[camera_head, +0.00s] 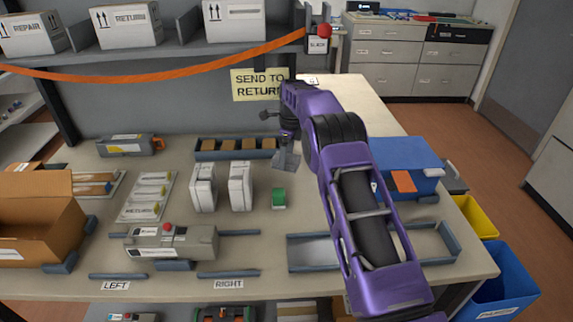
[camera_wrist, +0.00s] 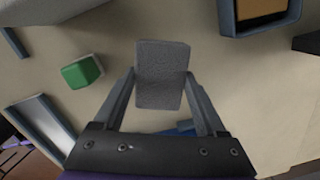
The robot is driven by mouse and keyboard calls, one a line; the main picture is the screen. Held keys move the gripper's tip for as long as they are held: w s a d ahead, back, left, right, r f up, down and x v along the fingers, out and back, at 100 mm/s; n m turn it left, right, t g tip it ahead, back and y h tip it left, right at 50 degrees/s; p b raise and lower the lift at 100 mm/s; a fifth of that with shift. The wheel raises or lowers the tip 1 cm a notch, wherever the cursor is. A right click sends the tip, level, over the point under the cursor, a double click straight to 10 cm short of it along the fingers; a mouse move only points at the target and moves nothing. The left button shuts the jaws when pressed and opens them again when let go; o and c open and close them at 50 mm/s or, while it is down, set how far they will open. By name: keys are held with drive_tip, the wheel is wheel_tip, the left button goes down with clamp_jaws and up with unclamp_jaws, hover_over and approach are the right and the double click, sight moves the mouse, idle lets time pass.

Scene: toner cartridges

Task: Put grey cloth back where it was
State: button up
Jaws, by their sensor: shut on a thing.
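The grey cloth (camera_wrist: 160,80) is a flat, rounded rectangle between my gripper's two fingers in the wrist view. It also shows in the head view (camera_head: 286,160), hanging below my gripper. My gripper (camera_wrist: 160,88) is shut on the cloth, with a finger at each side of it. In the head view my gripper (camera_head: 288,138) is over the middle of the table, right of the blue rack. The cloth appears to be above the table top; the exact gap is hard to tell.
A green block (camera_head: 279,197) stands below the cloth, near two white boxes (camera_head: 240,186). A blue rack with brown blocks (camera_head: 235,143) is behind. An empty grey-blue tray (camera_head: 440,262) lies front right, partly behind my arm. A blue box (camera_head: 412,160) stands at right.

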sight(286, 179)
drive_tip(key=shift+f+b, duration=1.1)
drive_tip(key=shift+f, duration=1.45)
drive_tip(key=shift+f, duration=0.1)
drive_tip(key=shift+f, duration=0.15)
drive_tip(key=o, duration=1.1)
drive_tip(key=shift+o, duration=0.2)
drive_tip(key=r, duration=0.8)
drive_tip(key=d+r, duration=0.1)
drive_tip(key=r, duration=0.3)
drive_tip(key=shift+s+r+p, duration=0.25)
drive_tip(key=shift+s+p, duration=0.05)
drive_tip(key=shift+p, duration=0.1)
